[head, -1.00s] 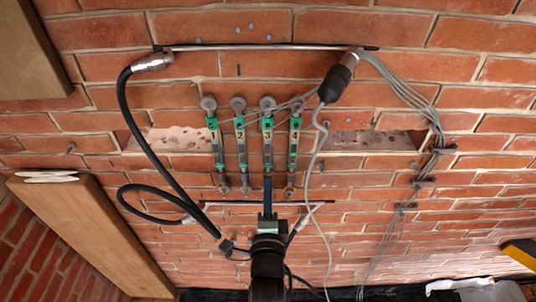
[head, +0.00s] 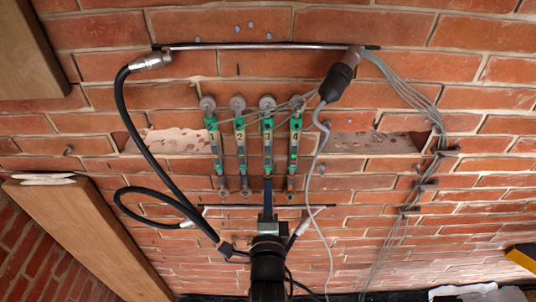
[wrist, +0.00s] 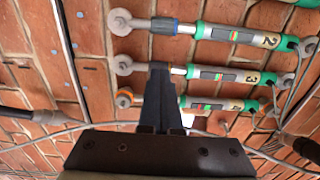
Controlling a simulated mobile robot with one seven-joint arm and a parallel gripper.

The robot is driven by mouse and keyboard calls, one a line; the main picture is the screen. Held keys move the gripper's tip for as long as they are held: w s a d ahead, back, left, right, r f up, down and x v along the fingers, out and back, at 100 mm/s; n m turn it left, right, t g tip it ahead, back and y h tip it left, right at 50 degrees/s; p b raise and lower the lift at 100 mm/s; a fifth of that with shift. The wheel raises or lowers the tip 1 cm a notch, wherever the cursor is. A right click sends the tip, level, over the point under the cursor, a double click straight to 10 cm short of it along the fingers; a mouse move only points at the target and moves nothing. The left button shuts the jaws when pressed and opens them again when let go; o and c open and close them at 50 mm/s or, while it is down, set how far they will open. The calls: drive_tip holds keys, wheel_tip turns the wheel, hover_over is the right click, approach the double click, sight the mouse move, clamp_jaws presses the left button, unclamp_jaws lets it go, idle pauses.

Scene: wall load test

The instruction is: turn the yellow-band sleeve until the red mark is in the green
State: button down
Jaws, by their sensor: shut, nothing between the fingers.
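Several numbered green-and-grey rods hang on the brick wall: rod 1 (head: 214,145), rod 2 (head: 241,145), rod 3 (head: 267,142) and rod 4 (head: 294,142). In the wrist view, rod 2 (wrist: 230,35) has a blue band (wrist: 163,25), and small red and green marks show in its window. Rod 3 (wrist: 205,73) shows a similar window. I cannot make out a yellow band or tell contact.
A black hose (head: 130,100) loops at the left. A grey cable (head: 318,165) hangs from a black connector (head: 335,83) close to rod 4. Thin wires cross the rod tops. A metal bar (head: 260,47) runs above, and a wooden beam (head: 90,240) stands at lower left.

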drive_tip(key=shift+w+b, duration=0.35)
drive_tip(key=shift+b, duration=0.5)
idle(0.3)
drive_tip(key=shift+a+r+p, duration=0.15)
drive_tip(key=shift+a+p, duration=0.05)
drive_tip(key=shift+p, duration=0.3)
drive_tip(key=shift+s, duration=0.1)
idle(0.3)
drive_tip(key=shift+s+b, duration=0.4)
drive_tip(key=shift+b, duration=0.1)
drive_tip(key=shift+d, duration=0.15)
drive_tip(key=shift+w, duration=0.45)
idle(0.4)
drive_tip(key=shift+d+f, duration=0.1)
drive_tip(key=shift+f, duration=0.1)
